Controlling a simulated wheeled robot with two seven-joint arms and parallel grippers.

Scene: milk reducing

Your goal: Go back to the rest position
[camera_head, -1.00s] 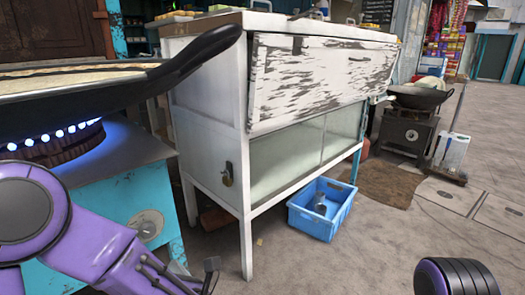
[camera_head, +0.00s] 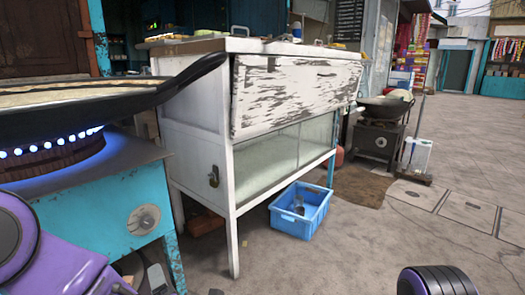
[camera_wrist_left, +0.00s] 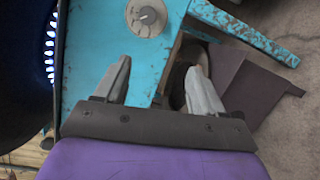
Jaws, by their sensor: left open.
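My left arm shows at the lower left of the head view, low in front of the turquoise stove (camera_head: 95,215). Most of this arm is cut off by the frame edge. In the left wrist view my left gripper (camera_wrist_left: 158,78) is open, its two grey fingers apart with nothing between them. The stove's turquoise side with its round knob (camera_wrist_left: 146,17) lies beyond the fingers. A rounded black and purple part of my right arm shows at the lower right of the head view. My right gripper is out of view.
A wide black pan (camera_head: 85,115) sits over blue flames (camera_head: 55,141) on the stove, its handle reaching right. A white cabinet (camera_head: 197,155) stands beside it. A blue crate (camera_head: 292,222) is on the floor. Open paving (camera_head: 350,255) lies to the right.

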